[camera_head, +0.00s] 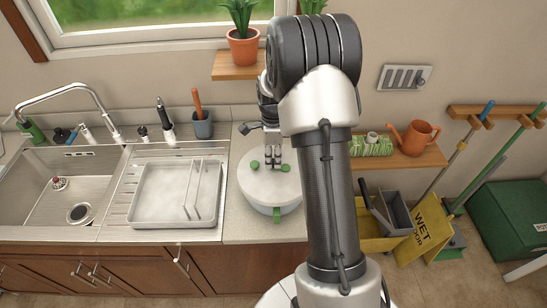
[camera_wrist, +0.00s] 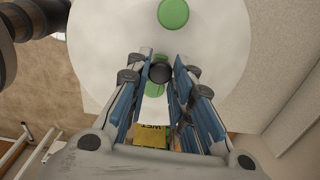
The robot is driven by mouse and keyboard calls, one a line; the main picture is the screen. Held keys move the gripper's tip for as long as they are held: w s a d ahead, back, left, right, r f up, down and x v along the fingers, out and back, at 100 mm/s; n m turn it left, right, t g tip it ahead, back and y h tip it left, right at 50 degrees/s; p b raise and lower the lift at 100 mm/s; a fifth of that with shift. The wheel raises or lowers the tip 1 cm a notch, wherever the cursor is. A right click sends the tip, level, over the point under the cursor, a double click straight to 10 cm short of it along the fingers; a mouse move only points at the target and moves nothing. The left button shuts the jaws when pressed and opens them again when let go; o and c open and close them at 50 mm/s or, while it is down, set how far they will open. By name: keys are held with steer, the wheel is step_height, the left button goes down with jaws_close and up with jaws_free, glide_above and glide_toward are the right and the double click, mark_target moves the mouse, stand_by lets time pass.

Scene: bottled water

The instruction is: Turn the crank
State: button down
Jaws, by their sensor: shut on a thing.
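A white round bowl with a white lid (camera_head: 262,187) and a green handle (camera_head: 277,214) stands on the counter; the lid fills much of the wrist view (camera_wrist: 100,50). Green knobs sit on the lid, one at the left (camera_head: 255,164); a green knob (camera_wrist: 173,13) also shows at the top of the wrist view. My gripper (camera_head: 273,166) points down at the lid. In the wrist view its blue-lined fingers (camera_wrist: 160,64) are closed around a dark round knob (camera_wrist: 160,73) with green below it, apparently the crank's knob. The crank's arm is largely hidden.
A sink (camera_head: 65,190) and a white drying tray (camera_head: 160,195) lie left of the bowl. A potted plant (camera_head: 243,47) stands on a shelf behind. An orange watering can (camera_head: 415,137) and a yellow sign (camera_head: 425,232) are at the right.

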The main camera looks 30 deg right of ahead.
mark_target(273, 160)
steer(key=shift+w+m, duration=0.1)
steer(key=shift+m, duration=0.3)
steer(key=c, duration=1.4)
jaws_free()
step_height(273, 160, up, 12)
